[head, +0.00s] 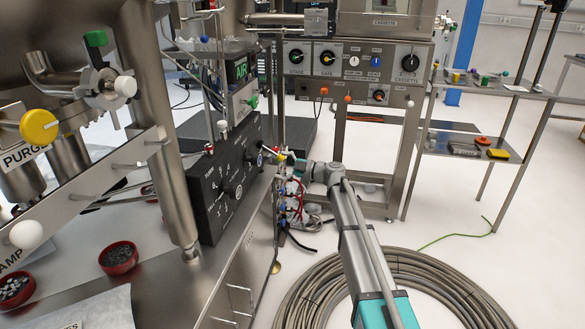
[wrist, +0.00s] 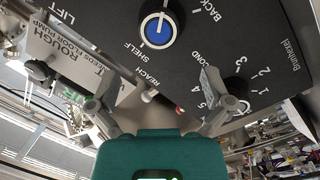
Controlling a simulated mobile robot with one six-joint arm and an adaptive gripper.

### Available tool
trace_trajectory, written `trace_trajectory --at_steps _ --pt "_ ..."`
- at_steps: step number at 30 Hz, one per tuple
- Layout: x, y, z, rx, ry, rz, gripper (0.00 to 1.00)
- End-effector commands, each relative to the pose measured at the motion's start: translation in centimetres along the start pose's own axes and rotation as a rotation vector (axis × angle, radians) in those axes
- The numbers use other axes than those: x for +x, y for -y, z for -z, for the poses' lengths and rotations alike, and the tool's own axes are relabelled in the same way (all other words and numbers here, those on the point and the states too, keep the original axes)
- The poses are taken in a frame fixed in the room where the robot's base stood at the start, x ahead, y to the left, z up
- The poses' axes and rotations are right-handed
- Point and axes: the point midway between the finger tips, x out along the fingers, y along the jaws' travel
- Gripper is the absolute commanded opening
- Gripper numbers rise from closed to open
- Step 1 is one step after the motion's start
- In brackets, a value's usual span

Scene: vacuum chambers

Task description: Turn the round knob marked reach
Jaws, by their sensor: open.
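A round black knob with a blue cap and white pointer line (wrist: 158,28) is on the black panel in the wrist view. The word REACH is printed below it, with SHELF and BACK around its rim. The pointer is towards the SHELF side. My gripper (wrist: 154,96) is open and empty, its two fingers apart below the knob and not touching it. In the head view my gripper (head: 284,160) is small beside the right end of the black panel box (head: 212,200). Which knob there is the blue-capped one is too small to tell.
A second black knob (wrist: 237,86) with numbered positions is close to my right finger. A ROUGH label plate (wrist: 70,60) is at left. Coiled hose (head: 400,290) lies on the floor.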

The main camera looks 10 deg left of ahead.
Motion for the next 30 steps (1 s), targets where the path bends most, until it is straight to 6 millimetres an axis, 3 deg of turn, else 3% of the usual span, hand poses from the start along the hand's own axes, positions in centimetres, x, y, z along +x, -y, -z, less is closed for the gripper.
trace_trajectory --at_steps 3,12,30 --pt "-1.7 0.1 0.0 0.000 0.001 -0.001 1.00" --pt "-4.0 0.0 0.0 0.000 0.000 0.000 1.00" --pt "-4.2 0.0 0.0 0.000 0.000 0.000 1.00"
